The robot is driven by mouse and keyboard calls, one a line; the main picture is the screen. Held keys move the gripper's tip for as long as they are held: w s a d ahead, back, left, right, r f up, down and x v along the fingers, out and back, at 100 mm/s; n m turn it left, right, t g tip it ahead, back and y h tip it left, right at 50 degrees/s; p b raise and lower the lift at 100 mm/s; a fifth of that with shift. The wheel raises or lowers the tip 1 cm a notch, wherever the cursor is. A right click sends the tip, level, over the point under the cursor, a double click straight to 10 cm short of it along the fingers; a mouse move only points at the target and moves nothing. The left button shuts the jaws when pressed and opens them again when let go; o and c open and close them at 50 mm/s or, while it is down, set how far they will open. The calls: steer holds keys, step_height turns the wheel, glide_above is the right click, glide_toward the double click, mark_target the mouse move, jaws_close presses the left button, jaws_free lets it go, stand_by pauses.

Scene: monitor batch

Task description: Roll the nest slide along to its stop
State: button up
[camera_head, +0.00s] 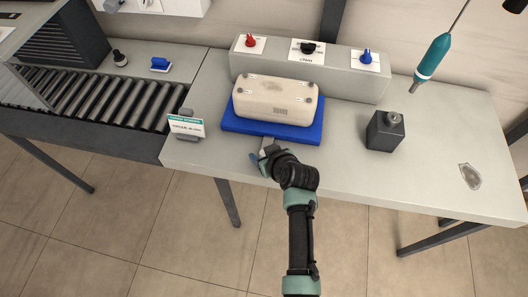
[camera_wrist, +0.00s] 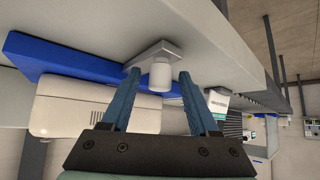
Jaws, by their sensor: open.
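The nest slide appears to be the blue plate (camera_head: 240,124) on the grey bench, with a beige monitor (camera_head: 275,98) lying on it. The plate also shows in the wrist view (camera_wrist: 62,58). A small grey bracket (camera_wrist: 152,52) with a white round knob (camera_wrist: 160,76) sticks out from its front edge. My gripper (camera_head: 266,156) is at the plate's front edge. In the wrist view my open gripper (camera_wrist: 160,74) has one blue finger on each side of the knob, with visible gaps. I cannot pick out the stop for certain.
A roller conveyor (camera_head: 95,101) adjoins the bench at the left, with a small sign (camera_head: 186,127) near the joint. A control box (camera_head: 310,70) stands behind the plate. A dark block (camera_head: 385,131) and a hanging teal screwdriver (camera_head: 432,58) are at the right.

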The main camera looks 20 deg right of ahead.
steer(key=shift+c, duration=0.3)
jaws_close()
steer(key=shift+s+a, duration=0.1)
stand_by(1.0)
